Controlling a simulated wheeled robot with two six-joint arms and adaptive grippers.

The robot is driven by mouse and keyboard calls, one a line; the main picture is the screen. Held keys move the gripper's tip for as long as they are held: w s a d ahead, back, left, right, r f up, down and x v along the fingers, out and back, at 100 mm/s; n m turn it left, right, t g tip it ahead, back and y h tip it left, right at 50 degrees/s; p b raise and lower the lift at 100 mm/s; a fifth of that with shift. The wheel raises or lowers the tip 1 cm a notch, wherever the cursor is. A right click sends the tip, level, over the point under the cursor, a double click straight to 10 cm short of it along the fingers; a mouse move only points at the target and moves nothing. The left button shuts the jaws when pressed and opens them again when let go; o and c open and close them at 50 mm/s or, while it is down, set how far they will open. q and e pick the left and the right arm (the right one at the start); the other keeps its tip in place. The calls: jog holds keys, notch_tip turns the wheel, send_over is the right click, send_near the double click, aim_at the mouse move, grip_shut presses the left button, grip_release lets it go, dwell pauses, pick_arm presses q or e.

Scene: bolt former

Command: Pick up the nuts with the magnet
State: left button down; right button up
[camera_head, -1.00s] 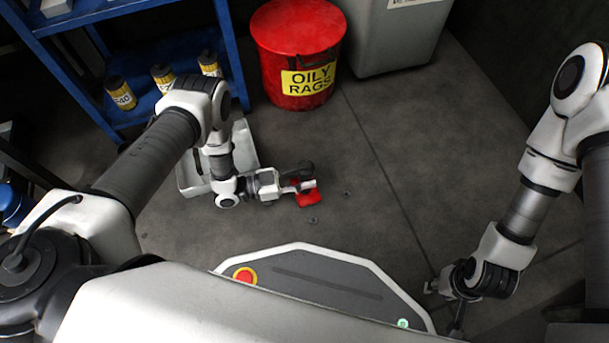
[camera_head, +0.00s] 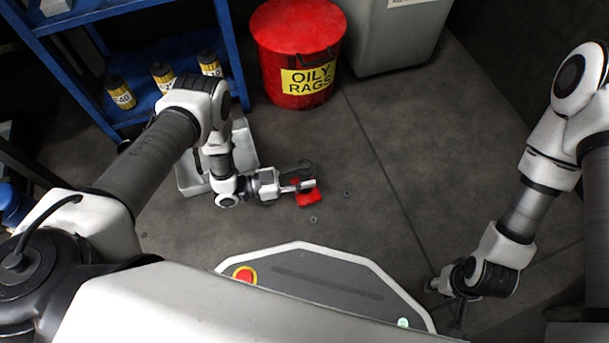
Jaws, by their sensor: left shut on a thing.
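A red magnet (camera_head: 308,199) shows at the tip of my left gripper (camera_head: 304,186), which is shut on it low over the floor. The fingers hide part of the magnet. Two small grey nuts lie on the floor close by: one nut (camera_head: 347,194) to the right of the magnet and another nut (camera_head: 314,219) just below it in the picture. Both look apart from the magnet. My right gripper (camera_head: 447,307) hangs at the lower right, far from the nuts; its fingers are too small and dark to read.
A white bin (camera_head: 244,140) stands behind my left forearm, partly hidden. A red oily rags can (camera_head: 300,55) and a grey container (camera_head: 392,40) stand at the back. A blue shelf (camera_head: 240,60) with yellow-and-black cans is at left.

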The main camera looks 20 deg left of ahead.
aim_at(304, 164)
pick_arm(q)
jog(key=shift+r, duration=0.1)
jog(key=shift+r+p, duration=3.7)
jog(key=shift+r, duration=0.3)
jog(key=shift+f, duration=0.1)
